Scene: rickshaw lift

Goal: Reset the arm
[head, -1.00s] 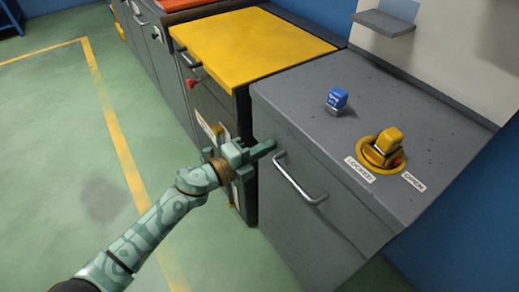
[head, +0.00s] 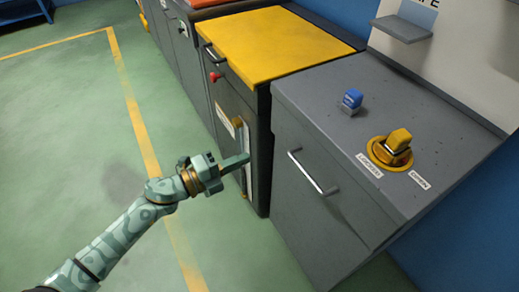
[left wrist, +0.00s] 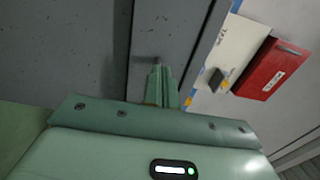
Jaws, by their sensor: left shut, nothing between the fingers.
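My left gripper (head: 240,161) is shut and empty in the head view. It hangs in front of the dark cabinet with the yellow top and to the left of the grey cabinet's metal handle (head: 313,173), apart from it. In the left wrist view its closed fingers (left wrist: 157,88) point at grey cabinet fronts. I cannot tell whether the fingertips touch anything. My right gripper is in neither view.
The grey cabinet (head: 345,115) carries a blue-topped switch (head: 351,100) and a yellow knob (head: 397,143) on a yellow ring. The yellow-topped cabinet (head: 265,45) stands beside it. Green floor (head: 65,130) with a yellow line is open at left. A red box (left wrist: 273,69) shows in the wrist view.

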